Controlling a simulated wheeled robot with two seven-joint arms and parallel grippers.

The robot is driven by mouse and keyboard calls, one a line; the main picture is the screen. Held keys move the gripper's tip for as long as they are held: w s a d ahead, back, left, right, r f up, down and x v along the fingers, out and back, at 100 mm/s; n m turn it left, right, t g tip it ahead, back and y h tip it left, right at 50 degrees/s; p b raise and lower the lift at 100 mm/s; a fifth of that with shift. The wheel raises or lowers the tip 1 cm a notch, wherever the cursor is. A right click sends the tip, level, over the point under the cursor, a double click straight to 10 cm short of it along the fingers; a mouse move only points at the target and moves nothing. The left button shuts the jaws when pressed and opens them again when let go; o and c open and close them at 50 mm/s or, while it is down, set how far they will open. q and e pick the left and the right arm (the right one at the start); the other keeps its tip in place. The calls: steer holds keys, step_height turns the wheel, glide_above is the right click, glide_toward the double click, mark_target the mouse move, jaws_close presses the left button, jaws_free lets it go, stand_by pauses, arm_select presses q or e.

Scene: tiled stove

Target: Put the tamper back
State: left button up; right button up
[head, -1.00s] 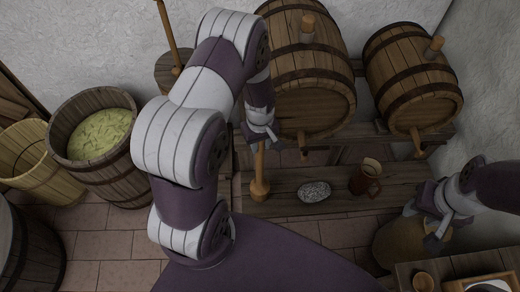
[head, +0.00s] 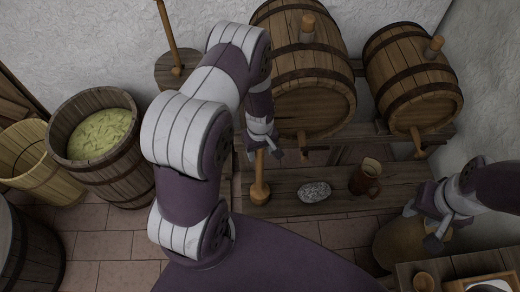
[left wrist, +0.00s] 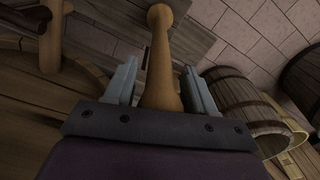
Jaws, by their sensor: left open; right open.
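The tamper (head: 260,185) is a wooden tool with a slim handle and a wider rounded foot. In the head view it stands upright on the low wooden bench (head: 225,190). My left gripper (head: 265,150) is open at the top of its handle. In the left wrist view the tamper (left wrist: 159,65) runs between the two spread fingers of the left gripper (left wrist: 160,82), with its rounded foot at the far end. Whether a finger touches it, I cannot tell. My right gripper (head: 420,227) is open and empty at the right, above a round wooden tub (head: 385,250).
Two barrels (head: 305,75) (head: 415,75) lie on a rack behind. A tub of green mash (head: 100,140) stands at the left. A small table (head: 460,265) is at the lower right.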

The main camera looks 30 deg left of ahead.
arm_select(q)
steer(key=shift+m, duration=0.3)
step_height(320, 180, up, 13)
steer(key=shift+d+f+p, duration=0.1)
steer(key=shift+p, duration=0.25)
steer(key=s+d+r+m+t, duration=0.1)
steer(key=s+d+r+m, duration=0.4)
steer(key=s+r+m, duration=0.3)
step_height(320, 180, up, 2)
steer(key=shift+s+r+m, duration=0.1)
steer(key=shift+s+m, duration=0.25)
steer(key=shift+m, duration=0.45)
steer(key=shift+s, duration=0.1)
